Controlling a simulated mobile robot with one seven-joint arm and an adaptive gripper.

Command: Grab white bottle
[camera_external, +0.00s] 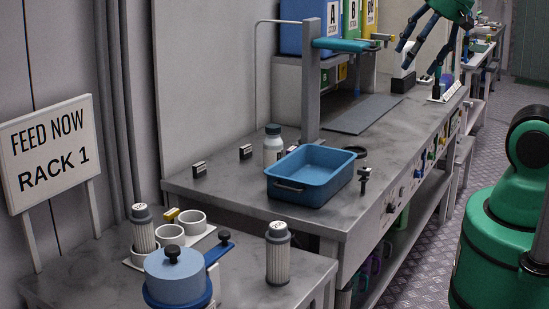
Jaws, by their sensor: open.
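A white bottle (272,151) with a dark grey cap stands upright on the grey bench (222,187), just behind and left of a blue tray. The tray hides part of its lower right side. My gripper (421,60) is at the top right, above the far part of the bench. Its dark fingers are spread open, pointing down, with nothing visible between them. It is well apart from the bottle, to the right of it and farther back.
The blue tray (300,196) sits close to the bottle. A grey post (311,95) with a blue arm rises behind it. Small dark clips (246,152) stand to the left. Two ribbed grey-capped canisters (278,262) and a blue pot (177,283) stand on the nearer table.

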